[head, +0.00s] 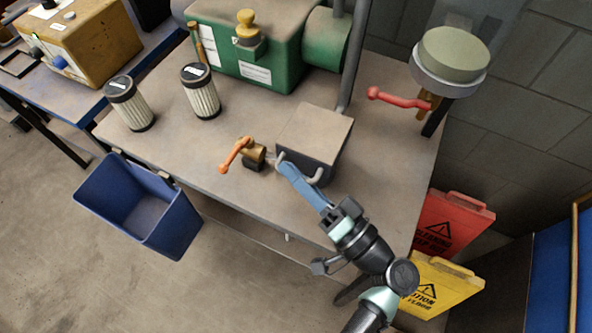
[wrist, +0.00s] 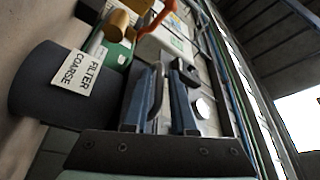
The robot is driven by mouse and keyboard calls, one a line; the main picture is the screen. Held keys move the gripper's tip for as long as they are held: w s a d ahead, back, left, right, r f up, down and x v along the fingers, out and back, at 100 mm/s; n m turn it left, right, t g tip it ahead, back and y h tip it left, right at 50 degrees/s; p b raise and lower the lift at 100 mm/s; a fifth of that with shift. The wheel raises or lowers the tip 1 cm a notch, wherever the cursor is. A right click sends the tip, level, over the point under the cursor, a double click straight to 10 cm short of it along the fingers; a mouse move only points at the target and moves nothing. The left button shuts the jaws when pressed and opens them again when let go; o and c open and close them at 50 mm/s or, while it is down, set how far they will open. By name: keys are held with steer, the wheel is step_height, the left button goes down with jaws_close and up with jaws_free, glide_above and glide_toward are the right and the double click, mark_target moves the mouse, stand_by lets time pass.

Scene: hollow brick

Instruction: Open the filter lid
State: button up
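The filter box (head: 303,160) is a dark grey box on the bench with a flat, light lid (head: 318,130) that lies closed. A pale bar handle (head: 315,178) is on its near side. My gripper (head: 287,168) reaches this handle with its blue fingers. In the wrist view the fingers of my gripper (wrist: 158,100) are apart, with the handle (wrist: 156,88) between them, nearer the left finger. A gap shows on the right side, so the grip is not closed. A label (wrist: 76,73) reading FILTER COARSE is on a dark surface at the left.
An orange-handled brass valve (head: 254,154) sits just left of the box. Two filter cartridges (head: 201,95) and (head: 130,105) stand further left. A green machine (head: 245,55) is behind. A red lever (head: 398,98) is at right. A blue bin (head: 140,205) hangs at the bench's front.

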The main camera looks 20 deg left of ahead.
jaws_close()
stand_by(1.4)
